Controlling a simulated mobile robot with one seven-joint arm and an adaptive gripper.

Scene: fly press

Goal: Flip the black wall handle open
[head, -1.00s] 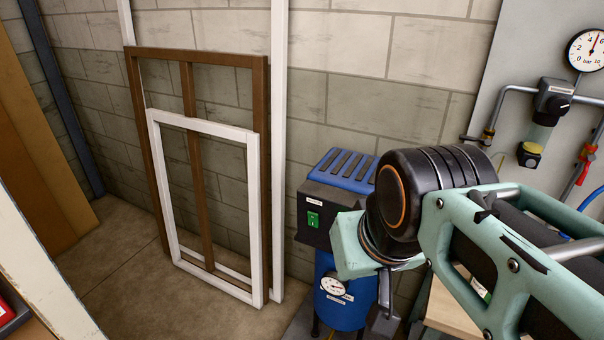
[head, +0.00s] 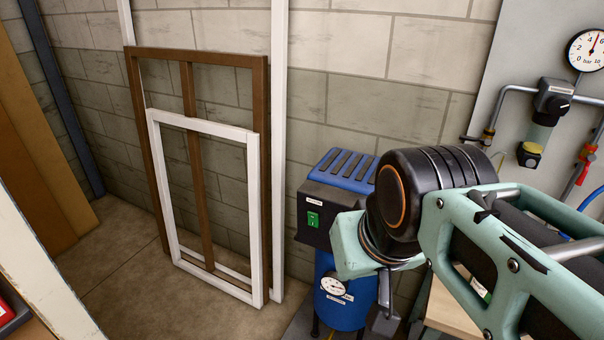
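On the grey wall panel at the right, a small dark lever (head: 473,139) sits at the lower end of the left pipe, by a brass fitting. It looks like the black handle, but my arm's wrist is just below and left of it in the picture and its exact pose is hard to tell. My gripper (head: 384,318) shows only as a dark grey piece hanging below my wrist, in front of the blue compressor tank. Its fingers are mostly hidden, and I cannot see whether they are open or shut. It appears apart from the lever.
The panel also carries a gauge (head: 590,49), a black regulator (head: 553,100) and a red-handled valve (head: 583,176). Window frames (head: 254,210) lean on the block wall at the left. The floor before them is clear.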

